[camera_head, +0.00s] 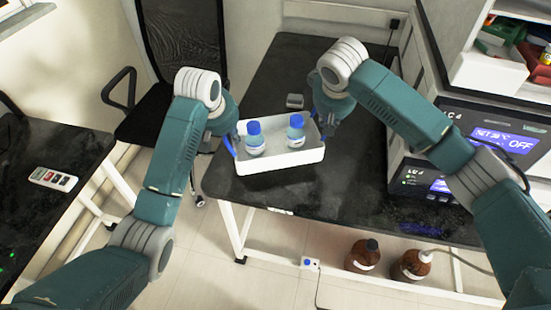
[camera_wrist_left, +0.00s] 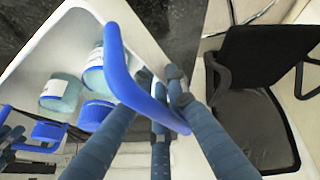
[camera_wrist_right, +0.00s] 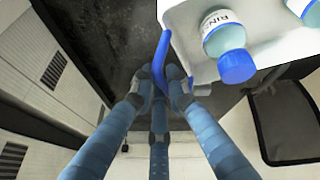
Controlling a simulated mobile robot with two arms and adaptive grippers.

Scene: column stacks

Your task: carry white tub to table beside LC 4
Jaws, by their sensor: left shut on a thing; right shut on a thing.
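The white tub (camera_head: 285,172) is at the black table (camera_head: 350,190) beside the LC 4 instrument (camera_head: 493,135). It appears level, over the table's front left part; I cannot tell whether its base touches the tabletop. Two blue-capped bottles (camera_head: 254,139) (camera_head: 296,131) stand in it. My left gripper (camera_head: 229,142) is shut on the tub's left blue handle, which shows in the left wrist view (camera_wrist_left: 122,72). My right gripper (camera_head: 326,117) is shut on the right blue handle, seen in the right wrist view (camera_wrist_right: 162,58). Fingertips are partly hidden in the head view.
A small grey object (camera_head: 295,101) lies behind the tub. A black chair (camera_head: 180,50) stands behind left. Another dark table (camera_head: 60,165) is at left. Bare tabletop shows right of the tub.

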